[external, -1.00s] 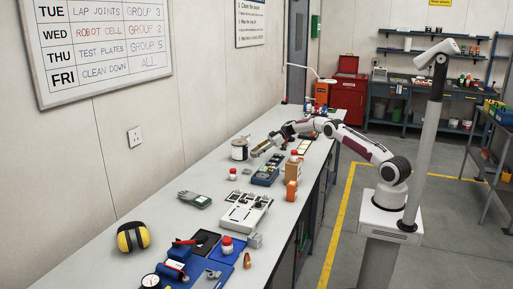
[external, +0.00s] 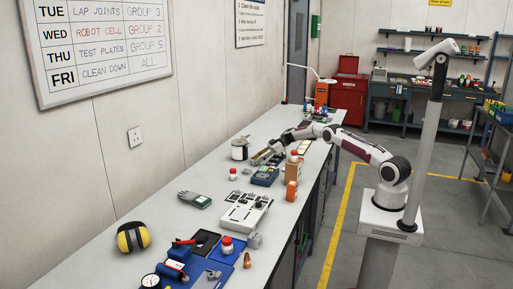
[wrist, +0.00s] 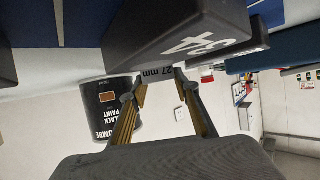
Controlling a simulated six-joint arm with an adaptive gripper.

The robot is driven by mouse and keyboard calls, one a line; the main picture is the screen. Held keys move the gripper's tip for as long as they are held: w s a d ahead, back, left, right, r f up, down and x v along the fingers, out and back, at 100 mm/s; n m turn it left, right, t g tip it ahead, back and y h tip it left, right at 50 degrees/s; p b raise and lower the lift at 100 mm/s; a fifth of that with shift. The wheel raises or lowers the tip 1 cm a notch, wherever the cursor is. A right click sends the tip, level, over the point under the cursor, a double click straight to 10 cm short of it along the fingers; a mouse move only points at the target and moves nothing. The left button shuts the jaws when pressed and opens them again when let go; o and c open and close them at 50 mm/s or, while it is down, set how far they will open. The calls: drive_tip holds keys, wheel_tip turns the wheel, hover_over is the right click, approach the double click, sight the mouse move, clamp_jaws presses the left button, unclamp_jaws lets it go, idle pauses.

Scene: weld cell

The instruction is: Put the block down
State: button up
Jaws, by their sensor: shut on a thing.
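My gripper (wrist: 156,88) shows in the wrist view with its two tan-lined fingers shut on a small grey block (wrist: 157,73) marked "27 mm". In the external view, my gripper (external: 274,149) is low over the bench, just right of the dark paint can. The held block cannot be made out clearly there. Close above the fingers in the wrist view is a large dark grey block (wrist: 165,38) with a white marking like "34", hiding part of the view. Whether the held block touches anything under it cannot be told.
The black paint can (wrist: 108,108) stands beside the fingers; it also shows in the external view (external: 240,150). A blue tray (external: 265,176), an orange bottle (external: 291,190) and a brown box (external: 293,169) stand nearby on the bench (external: 215,160). A white fixture (external: 246,211) lies nearer the camera.

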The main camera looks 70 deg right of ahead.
drive_tip(key=shift+f, duration=0.1)
idle(0.3)
drive_tip(key=o, duration=1.2)
drive_tip(key=shift+s+d+r, duration=0.2)
drive_tip(key=shift+d+r, duration=0.1)
drive_tip(key=v, duration=1.1)
drive_tip(key=shift+s, duration=0.15)
